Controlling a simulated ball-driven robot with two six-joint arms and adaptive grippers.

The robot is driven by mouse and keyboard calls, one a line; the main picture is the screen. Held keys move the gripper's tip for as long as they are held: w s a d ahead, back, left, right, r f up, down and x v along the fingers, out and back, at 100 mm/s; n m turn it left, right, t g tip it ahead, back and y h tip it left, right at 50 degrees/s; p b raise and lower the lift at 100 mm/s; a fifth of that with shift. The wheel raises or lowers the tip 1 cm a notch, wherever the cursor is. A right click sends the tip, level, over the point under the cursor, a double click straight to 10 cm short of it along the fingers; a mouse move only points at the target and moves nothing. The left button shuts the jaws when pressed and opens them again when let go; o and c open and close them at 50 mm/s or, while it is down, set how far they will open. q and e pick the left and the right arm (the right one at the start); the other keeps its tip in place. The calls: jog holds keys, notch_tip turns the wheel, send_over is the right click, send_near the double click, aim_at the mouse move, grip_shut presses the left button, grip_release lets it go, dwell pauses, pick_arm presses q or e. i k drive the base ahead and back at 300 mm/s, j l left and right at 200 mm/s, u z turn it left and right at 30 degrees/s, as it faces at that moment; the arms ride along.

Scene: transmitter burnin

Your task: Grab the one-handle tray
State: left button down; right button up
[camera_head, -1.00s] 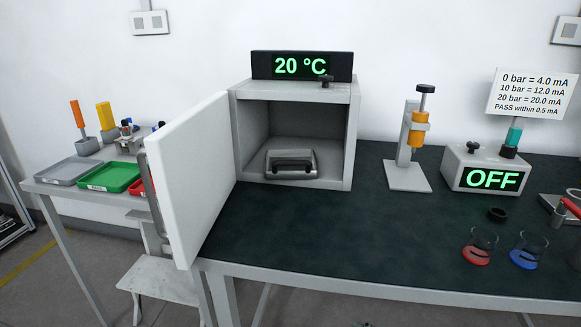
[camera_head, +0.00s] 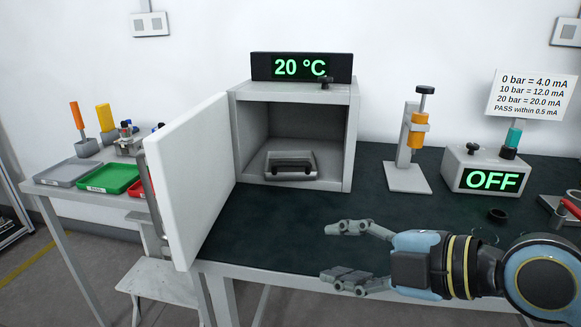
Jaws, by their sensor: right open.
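The one-handle tray (camera_head: 290,174) is a small grey tray with a dark handle bar across its front. It sits on the floor of the open oven chamber (camera_head: 297,95). My right gripper (camera_head: 340,252) is open and empty, in front of and below the oven near the bench's front edge. Its fingers point left, and it is clearly apart from the tray. My left gripper is out of view.
The white oven door (camera_head: 187,178) stands open to the left. A clamp stand (camera_head: 407,176) and a box reading OFF (camera_head: 488,170) stand right of the oven. A side table holds a green tray (camera_head: 108,177). The dark bench top (camera_head: 262,222) before the oven is clear.

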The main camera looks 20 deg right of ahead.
aim_at(278, 166)
jog(key=i+l, duration=0.7)
jog(key=i, duration=0.15)
